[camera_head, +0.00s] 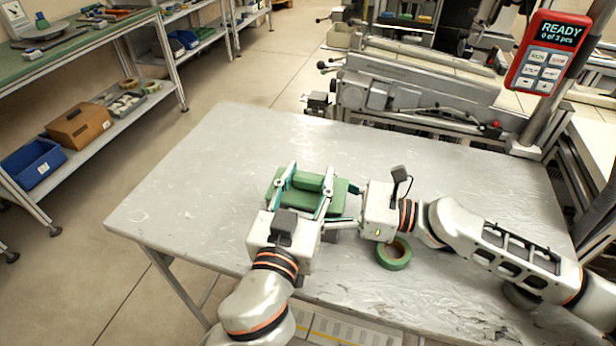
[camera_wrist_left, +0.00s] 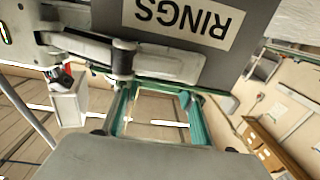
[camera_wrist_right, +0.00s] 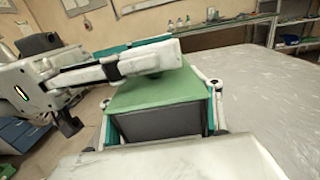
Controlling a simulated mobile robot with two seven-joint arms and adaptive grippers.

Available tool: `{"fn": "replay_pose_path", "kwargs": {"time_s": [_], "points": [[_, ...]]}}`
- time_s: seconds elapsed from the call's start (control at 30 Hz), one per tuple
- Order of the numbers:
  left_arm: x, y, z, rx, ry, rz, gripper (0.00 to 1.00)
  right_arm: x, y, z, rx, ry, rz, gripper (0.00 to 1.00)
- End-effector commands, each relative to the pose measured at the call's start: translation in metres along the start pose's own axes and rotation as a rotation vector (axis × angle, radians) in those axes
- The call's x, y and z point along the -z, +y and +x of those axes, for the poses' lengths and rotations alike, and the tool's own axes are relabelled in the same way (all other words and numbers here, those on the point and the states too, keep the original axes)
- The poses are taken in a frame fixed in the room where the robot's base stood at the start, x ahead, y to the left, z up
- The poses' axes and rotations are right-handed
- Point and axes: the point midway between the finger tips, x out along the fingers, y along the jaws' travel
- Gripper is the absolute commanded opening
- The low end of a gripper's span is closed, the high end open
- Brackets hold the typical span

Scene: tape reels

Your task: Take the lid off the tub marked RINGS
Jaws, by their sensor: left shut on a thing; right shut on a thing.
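The grey tub (camera_wrist_right: 160,124) stands on the table under its green lid (camera_head: 338,192). Its RINGS label (camera_wrist_left: 186,16) shows upside down in the left wrist view. The lid (camera_wrist_right: 150,94) lies on the tub with no gap that I can see in the right wrist view. My left gripper (camera_head: 310,172) is over the lid, its two fingers shut on the lid's raised green handle (camera_head: 308,182). My right gripper (camera_wrist_right: 160,120) is shut on the tub, a finger on each side below the lid. Much of the tub is hidden in the head view.
A green tape roll (camera_head: 394,254) lies on the table just below my right gripper. A dark roll (camera_head: 521,296) is partly under my right arm. The table's left part (camera_head: 190,190) is clear. A red display on a post (camera_head: 548,52) stands at the right; machinery stands behind.

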Motion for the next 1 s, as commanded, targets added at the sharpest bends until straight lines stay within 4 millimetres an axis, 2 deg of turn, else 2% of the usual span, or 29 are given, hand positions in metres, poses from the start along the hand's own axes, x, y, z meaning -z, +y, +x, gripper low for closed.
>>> {"fn": "replay_pose_path", "kwargs": {"time_s": [0.27, 1.0], "points": [[0.002, 0.000, 0.000, 0.000, 0.001, -0.001, 0.14, 0.000, 0.000, 0.000, -0.001, 0.000, 0.001, 0.24], [0.022, 0.000, 0.000, 0.000, 0.001, 0.000, 0.14, 0.000, 0.000, 0.000, -0.001, 0.000, 0.001, 0.24]]}}
